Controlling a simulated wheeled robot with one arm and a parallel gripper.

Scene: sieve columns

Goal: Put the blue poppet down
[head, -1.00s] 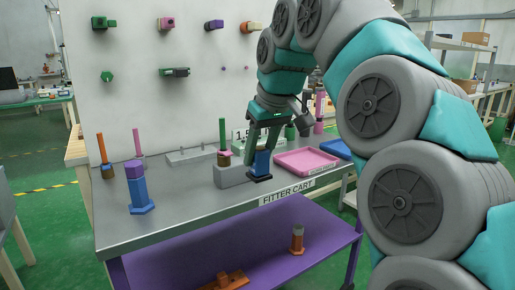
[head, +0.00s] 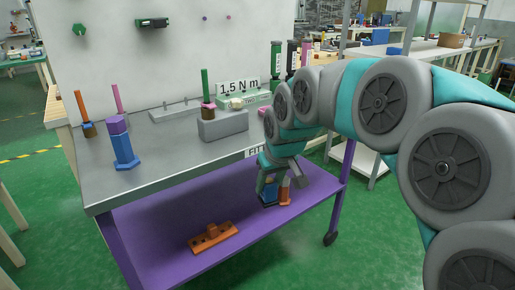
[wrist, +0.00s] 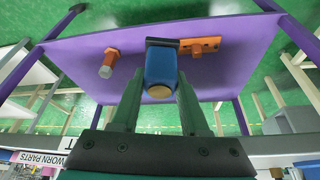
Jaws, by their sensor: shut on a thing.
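The blue poppet (head: 268,194) has a dark flat base and is in my gripper (head: 270,179), over the purple lower shelf (head: 165,215) of the cart. In the wrist view, the blue poppet (wrist: 160,68) sits between the two green fingers of my gripper (wrist: 160,78), with a tan end towards the camera and the dark base away from it. The fingers are shut on it. I cannot tell whether its base touches the shelf.
An orange and grey piece (head: 285,191) stands close beside the poppet. An orange block (head: 213,238) lies on the shelf, with bare shelf around it. The grey cart top (head: 165,150) overhangs, bearing a blue piece with a purple top (head: 122,143) and a grey block (head: 223,125).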

